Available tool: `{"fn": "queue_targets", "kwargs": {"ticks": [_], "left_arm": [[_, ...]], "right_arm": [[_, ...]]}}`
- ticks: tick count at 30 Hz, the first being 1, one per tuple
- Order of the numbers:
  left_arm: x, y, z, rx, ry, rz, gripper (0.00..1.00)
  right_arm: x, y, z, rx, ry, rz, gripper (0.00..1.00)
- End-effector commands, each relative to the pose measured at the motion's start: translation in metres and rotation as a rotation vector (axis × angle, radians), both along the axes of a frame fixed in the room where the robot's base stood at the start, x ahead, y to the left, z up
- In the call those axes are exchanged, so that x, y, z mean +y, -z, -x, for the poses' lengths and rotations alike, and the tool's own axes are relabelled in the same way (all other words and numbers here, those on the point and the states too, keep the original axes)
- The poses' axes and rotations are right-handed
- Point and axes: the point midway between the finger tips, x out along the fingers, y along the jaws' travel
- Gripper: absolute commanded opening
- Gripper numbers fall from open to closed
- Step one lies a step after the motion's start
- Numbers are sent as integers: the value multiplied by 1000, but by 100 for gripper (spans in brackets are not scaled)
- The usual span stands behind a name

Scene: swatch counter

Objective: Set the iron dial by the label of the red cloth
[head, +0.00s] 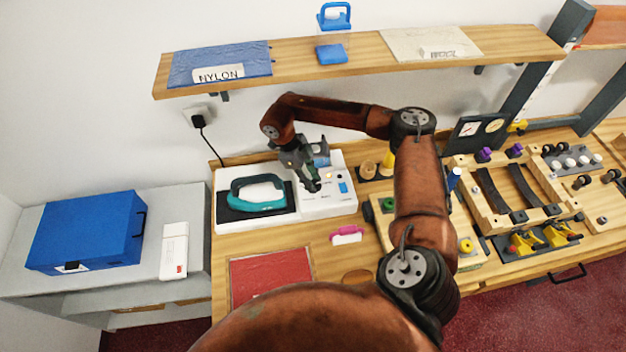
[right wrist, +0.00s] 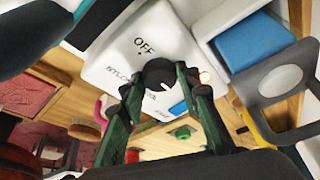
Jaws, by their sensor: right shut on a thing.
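The red cloth (head: 268,278) lies flat on the counter's front left; no label on it shows, and my arm covers its lower edge. The teal iron (head: 258,195) rests on the dark pad of its white station (head: 328,206). My right gripper (head: 313,183) is shut on the dark round dial (right wrist: 159,73) on this station. In the right wrist view, a white pointer mark shows on the dial. "OFF" is printed above it and "NYLON" to its left; other print is partly hidden by the fingers. My left gripper is out of view.
On the shelf (head: 500,47) lie a blue cloth (head: 220,60) labelled NYLON and a cream cloth (head: 415,42) with a hard-to-read label. A pink-handled item (head: 347,234) lies before the station. Wooden fixtures (head: 520,195) crowd the right. A blue box (head: 88,230) stands left.

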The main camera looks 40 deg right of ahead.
Motion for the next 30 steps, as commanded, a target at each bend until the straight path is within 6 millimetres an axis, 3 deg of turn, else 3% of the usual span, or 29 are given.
{"fn": "queue_targets", "kwargs": {"ticks": [19,20,27,30], "left_arm": [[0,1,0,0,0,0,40],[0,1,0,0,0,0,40],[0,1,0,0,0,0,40],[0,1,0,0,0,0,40]], "right_arm": [[0,4,4,13,-55,0,6],[0,4,4,13,-55,0,31],[1,2,2,7,-55,0,48],[1,1,2,5,-55,0,48]]}}
